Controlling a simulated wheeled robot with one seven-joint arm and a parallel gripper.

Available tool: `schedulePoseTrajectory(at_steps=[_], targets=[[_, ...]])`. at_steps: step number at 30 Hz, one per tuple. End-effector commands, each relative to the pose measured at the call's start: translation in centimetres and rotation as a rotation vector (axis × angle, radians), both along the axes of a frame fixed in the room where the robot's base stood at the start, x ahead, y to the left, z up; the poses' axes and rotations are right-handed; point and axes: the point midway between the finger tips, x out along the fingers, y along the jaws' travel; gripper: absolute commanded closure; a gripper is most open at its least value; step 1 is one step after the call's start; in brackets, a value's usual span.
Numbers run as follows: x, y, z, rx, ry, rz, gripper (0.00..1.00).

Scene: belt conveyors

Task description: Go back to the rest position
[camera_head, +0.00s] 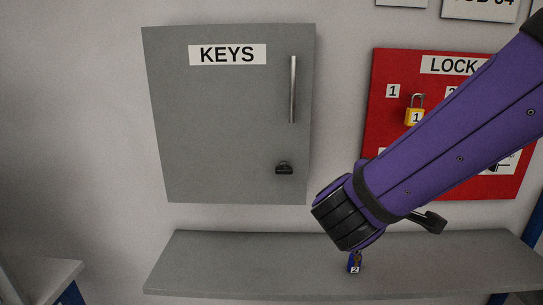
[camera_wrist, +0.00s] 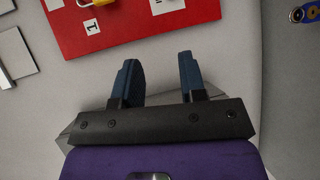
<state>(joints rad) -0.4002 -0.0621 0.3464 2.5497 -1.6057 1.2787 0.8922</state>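My gripper (camera_wrist: 157,62) shows in the wrist view with its two dark blue fingers apart and nothing between them. In the head view my purple arm comes in from the upper right and covers part of the lock board; I cannot make out the fingers there. The red lock board (camera_head: 385,75) hangs on the wall at the right, with a yellow padlock (camera_head: 414,117) marked 1 on it. The board also shows in the wrist view (camera_wrist: 130,25), beyond the fingertips. A blue padlock (camera_head: 354,264) marked 2 is at the shelf, below my arm.
A grey KEYS cabinet (camera_head: 225,120), its door shut, is on the wall at the left. A grey shelf (camera_head: 240,265) runs below it and the board. The shelf's left part is clear. A pale surface (camera_head: 35,275) stands at the lower left.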

Motion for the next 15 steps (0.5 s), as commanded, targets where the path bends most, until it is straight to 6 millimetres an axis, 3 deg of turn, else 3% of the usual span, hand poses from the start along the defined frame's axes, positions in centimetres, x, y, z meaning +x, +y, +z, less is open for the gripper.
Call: schedulePoseTrajectory(at_steps=[1, 3, 6, 10, 15], targets=[[-0.9, -2.4, 0.6, 0.036, 0.028, -0.089, 0.62], [-2.3, -5.2, 0.7, 0.097, 0.083, -0.205, 0.62], [-4.7, -8.4, 0.7, 0.209, 0.161, -0.347, 0.62], [-7.9, -11.1, 0.5, 0.394, 0.248, -0.487, 0.62], [-11.7, -12.3, 0.3, 0.689, 0.324, -0.589, 0.62]])
